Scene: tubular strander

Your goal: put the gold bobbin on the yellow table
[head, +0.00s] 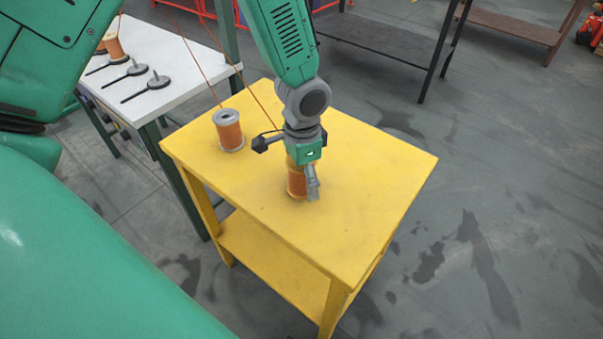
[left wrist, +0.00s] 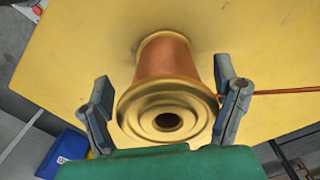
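The gold bobbin (head: 296,183), wound with copper wire, stands upright on the yellow table (head: 370,170), partly hidden by my left gripper (head: 308,184). In the left wrist view the bobbin (left wrist: 168,88) shows its gold flange and centre hole toward the camera, with its far end at the table top (left wrist: 270,45). The fingers of my left gripper (left wrist: 165,100) are spread on either side of it. A gap shows at the left finger; the right finger is close to the flange, and I cannot tell if it touches. My right gripper is not in view.
A grey-flanged copper bobbin (head: 229,130) stands on the yellow table, left of my gripper. A white table (head: 165,55) at the upper left holds another bobbin (head: 113,46) and black spindle-like parts. Thin copper wires run up from the yellow table. Its right side is clear.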

